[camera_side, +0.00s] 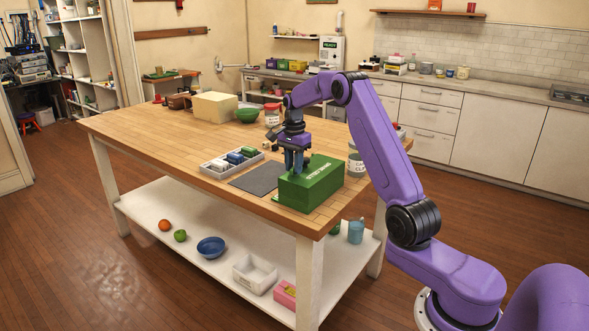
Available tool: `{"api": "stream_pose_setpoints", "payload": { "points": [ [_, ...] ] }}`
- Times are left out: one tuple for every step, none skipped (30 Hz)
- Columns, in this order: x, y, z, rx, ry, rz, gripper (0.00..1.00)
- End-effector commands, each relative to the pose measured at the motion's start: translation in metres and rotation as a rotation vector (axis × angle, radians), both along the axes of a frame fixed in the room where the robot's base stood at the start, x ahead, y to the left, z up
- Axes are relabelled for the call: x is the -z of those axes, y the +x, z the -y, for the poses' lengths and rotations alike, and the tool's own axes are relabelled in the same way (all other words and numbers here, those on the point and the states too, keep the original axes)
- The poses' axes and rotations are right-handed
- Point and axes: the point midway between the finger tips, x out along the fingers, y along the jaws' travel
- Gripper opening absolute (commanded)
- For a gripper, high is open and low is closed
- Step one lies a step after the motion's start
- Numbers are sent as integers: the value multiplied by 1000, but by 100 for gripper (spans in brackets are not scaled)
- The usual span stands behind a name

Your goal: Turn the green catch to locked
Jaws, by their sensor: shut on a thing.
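A green box (311,188) with pale lettering on its top stands at the near right corner of the wooden table. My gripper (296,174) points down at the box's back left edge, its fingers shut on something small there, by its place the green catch. The fingers hide the catch, and it is too small to tell which way it is turned.
A grey mat (256,178) lies left of the box, with a divided tray (228,161) of blue, green and white items behind it. A labelled can (356,165) stands close right of the box. A cream block (214,106), green bowl (247,115) and jar (272,115) are farther back. The table's left is clear.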

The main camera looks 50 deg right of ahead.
Motion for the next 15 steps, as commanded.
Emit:
{"api": "stream_pose_setpoints", "payload": {
  "points": [
    [-1,1,0,47,-2,3,0],
    [-1,1,0,78,-2,3,0],
    [-1,1,1,120,-2,3,0],
    [-1,1,1,151,-2,3,0],
    [-1,1,1,181,-2,3,0],
    [-1,0,1,196,-2,3,30],
    [-1,0,1,192,-2,3,40],
    [-1,0,1,191,-2,3,42],
    [-1,0,1,190,-2,2,42],
    [-1,0,1,190,-2,2,42],
    [-1,0,0,189,-1,2,42],
    [0,0,0,189,-1,2,42],
    [0,0,0,188,-1,2,42],
    [0,0,0,188,-1,1,42],
    [0,0,0,188,-1,1,42]
  ]
}}
